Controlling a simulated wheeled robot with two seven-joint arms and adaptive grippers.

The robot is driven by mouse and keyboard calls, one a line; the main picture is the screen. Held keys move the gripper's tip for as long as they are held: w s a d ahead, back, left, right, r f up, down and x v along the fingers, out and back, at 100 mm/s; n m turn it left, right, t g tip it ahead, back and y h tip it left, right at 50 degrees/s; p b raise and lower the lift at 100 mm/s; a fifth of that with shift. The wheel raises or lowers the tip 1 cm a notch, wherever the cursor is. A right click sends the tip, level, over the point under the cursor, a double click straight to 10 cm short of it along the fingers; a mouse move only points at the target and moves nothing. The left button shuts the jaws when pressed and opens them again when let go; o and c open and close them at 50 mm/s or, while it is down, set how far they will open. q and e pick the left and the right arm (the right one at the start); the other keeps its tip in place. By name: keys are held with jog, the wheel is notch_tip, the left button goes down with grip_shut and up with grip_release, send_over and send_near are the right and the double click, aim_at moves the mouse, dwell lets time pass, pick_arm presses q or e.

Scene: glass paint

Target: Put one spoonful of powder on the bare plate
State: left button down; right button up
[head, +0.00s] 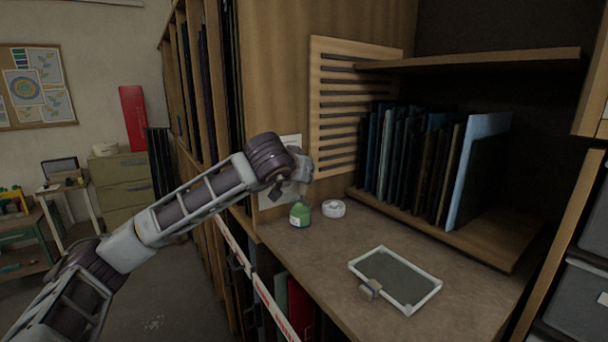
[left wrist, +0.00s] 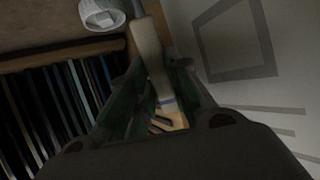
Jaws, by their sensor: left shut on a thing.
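My left gripper (head: 301,181) hangs just above the green jar (head: 300,217), which has a pale label and stands near the left edge of the counter. In the left wrist view the left gripper (left wrist: 155,95) is shut on a spoon (left wrist: 148,45), whose pale handle has a blue band and runs to a grey shaft at the top edge. The spoon's bowl is hidden, and I cannot tell whether it is inside the jar. A flat grey plate (head: 405,279) with a white border lies on the counter, right of the jar and nearer. My right gripper is not in view.
A round white container (head: 333,209) stands just right of the jar; a white round thing also shows in the left wrist view (left wrist: 101,15). Upright sheets (head: 415,155) stand behind, below a shelf (head: 480,60).

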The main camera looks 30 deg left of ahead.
pick_arm(q)
jog(key=shift+r, duration=0.1)
jog(key=shift+w+r+p, duration=0.35)
jog(key=shift+r+p, duration=0.3)
jog(key=shift+r, duration=0.05)
jog(key=shift+w+r+p, duration=0.4)
jog(key=shift+r+p, duration=0.25)
jog(key=shift+r, duration=0.1)
jog(key=shift+w+r+p, duration=0.35)
jog(key=shift+r+p, duration=0.3)
jog(key=shift+r, duration=0.05)
jog(key=shift+r, duration=0.1)
jog(key=shift+r+p, duration=1.65)
jog(key=shift+r, duration=0.55)
jog(key=shift+f, duration=0.1)
jog(key=shift+d, duration=0.1)
